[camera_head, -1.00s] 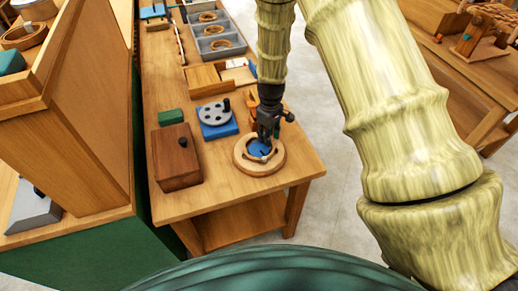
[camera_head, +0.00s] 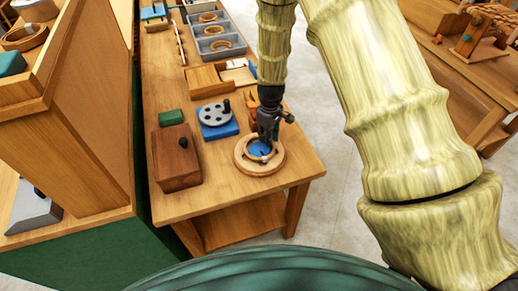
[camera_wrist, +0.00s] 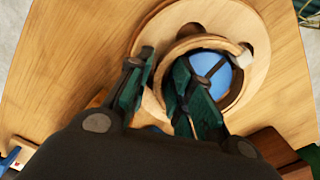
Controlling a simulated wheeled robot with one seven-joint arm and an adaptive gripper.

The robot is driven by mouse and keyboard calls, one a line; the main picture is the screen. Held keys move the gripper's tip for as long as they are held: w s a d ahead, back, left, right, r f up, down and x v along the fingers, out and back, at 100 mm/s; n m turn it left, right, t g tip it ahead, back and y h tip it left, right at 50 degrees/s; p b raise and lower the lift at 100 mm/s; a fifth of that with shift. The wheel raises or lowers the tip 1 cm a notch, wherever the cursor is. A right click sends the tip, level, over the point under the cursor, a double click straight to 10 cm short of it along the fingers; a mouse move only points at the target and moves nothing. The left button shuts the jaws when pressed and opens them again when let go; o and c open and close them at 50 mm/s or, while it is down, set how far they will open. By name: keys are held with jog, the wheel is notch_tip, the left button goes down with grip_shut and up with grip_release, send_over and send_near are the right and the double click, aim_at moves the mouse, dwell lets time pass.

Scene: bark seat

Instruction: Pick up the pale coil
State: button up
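The pale coil (camera_wrist: 196,42) is a light wooden ring. It lies on a round wooden base (camera_wrist: 258,22) with a blue centre (camera_wrist: 214,72). In the head view the base (camera_head: 280,160) stands near the table's front right corner. My gripper (camera_wrist: 165,60) points down at it, fingers apart. In the wrist view one dark green finger is outside the ring's wall and the other is inside, over the blue centre. I cannot tell whether either finger touches the ring. In the head view my gripper (camera_head: 267,138) covers part of the coil and base.
A brown wooden box (camera_head: 177,160) and a blue block with a grey disc (camera_head: 217,118) stand left of the base. An orange piece (camera_head: 252,108) is just behind my gripper. Grey trays with rings (camera_head: 217,38) lie farther back. A tall wooden cabinet stands at the left.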

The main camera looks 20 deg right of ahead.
grip_shut()
jog(key=shift+r, duration=0.15)
jog(key=shift+r+p, duration=2.4)
jog(key=shift+r, duration=0.95)
